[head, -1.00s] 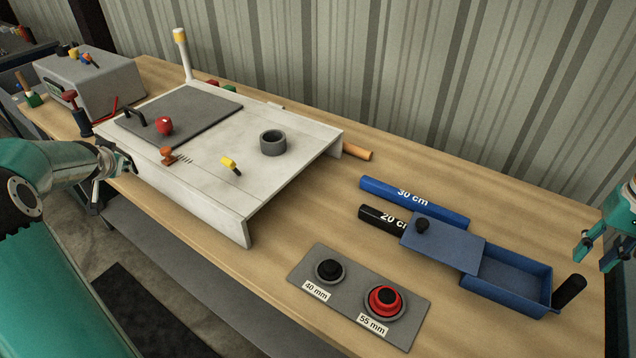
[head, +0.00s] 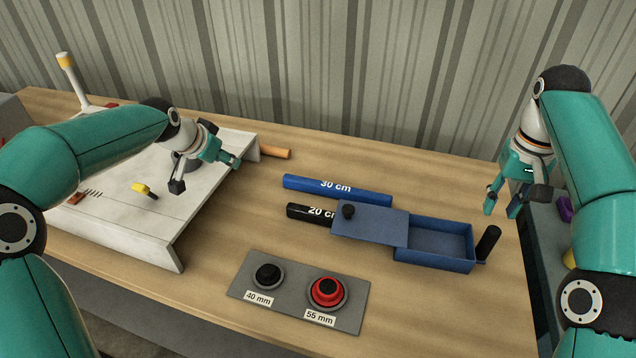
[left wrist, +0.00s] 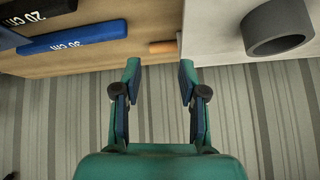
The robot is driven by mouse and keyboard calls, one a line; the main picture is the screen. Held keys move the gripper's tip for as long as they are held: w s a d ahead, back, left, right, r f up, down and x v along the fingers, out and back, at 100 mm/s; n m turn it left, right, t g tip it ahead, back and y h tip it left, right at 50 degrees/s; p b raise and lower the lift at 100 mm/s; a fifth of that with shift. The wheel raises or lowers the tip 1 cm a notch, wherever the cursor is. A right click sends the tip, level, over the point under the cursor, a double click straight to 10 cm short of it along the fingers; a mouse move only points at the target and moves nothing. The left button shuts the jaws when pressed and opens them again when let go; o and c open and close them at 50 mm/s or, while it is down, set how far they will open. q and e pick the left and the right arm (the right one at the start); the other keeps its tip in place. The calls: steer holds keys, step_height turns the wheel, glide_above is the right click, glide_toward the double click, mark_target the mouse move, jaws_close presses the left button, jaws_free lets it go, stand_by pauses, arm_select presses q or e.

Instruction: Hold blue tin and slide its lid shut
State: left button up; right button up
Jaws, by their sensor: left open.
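The blue tin (head: 435,262) lies on the wooden bench right of centre in the head view, with its right half open. Its flat blue lid (head: 378,226) with a black knob (head: 348,211) is slid out to the left. A black handle (head: 488,243) sticks out at the tin's right end. My left gripper (head: 210,177) is open and empty above the white hull's right edge, left of the tin. In the left wrist view its fingers (left wrist: 160,92) stand apart. My right gripper (head: 502,206) hangs with fingers apart, above and right of the tin, touching nothing.
A blue 30 cm bar (head: 338,190) and a black 20 cm bar (head: 308,214) lie behind and beside the lid. A grey plate (head: 290,302) with 40 mm and 55 mm plugs lies in front. The white hull (head: 130,215) fills the left. An orange rod (head: 274,152) lies beyond it.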

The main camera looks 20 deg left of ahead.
mark_target(473, 257)
arm_select(q)
steer(key=s+d+m+g+h, duration=0.2)
steer(key=d+m, duration=0.4)
steer(key=d, duration=1.8)
steer(key=shift+d+r+m+g+h, duration=0.15)
steer(key=shift+d+m+g+h, duration=0.2)
steer(key=shift+g+h, duration=0.5)
arm_select(e)
step_height(473, 257, down, 17)
steer(key=shift+r, duration=0.1)
jaws_close()
